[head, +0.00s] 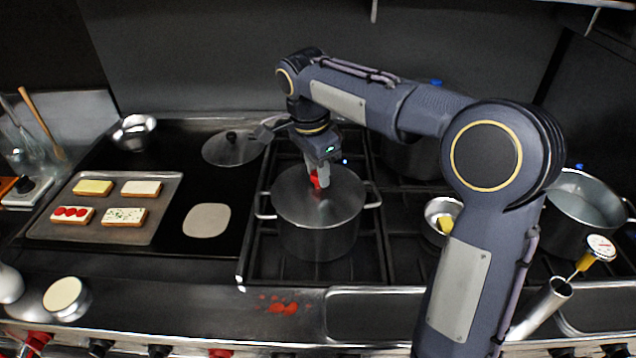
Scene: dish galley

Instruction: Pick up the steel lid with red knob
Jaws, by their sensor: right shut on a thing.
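The steel lid with red knob (290,197) sits on a steel pot (318,241) with two side handles, on the stove grate in the middle of the head view. The lid looks level, and I cannot tell whether it touches the pot rim. My right gripper (319,184) points down from above and is shut on the lid's red knob, which shows partly between the fingers. My left gripper is not in view.
A tray (164,222) with several topped bread slices lies at left. Another lid with a black knob (233,147) lies behind. A small bowl (434,219) and a large pot (580,207) stand at right. Red spots (281,307) mark the front edge.

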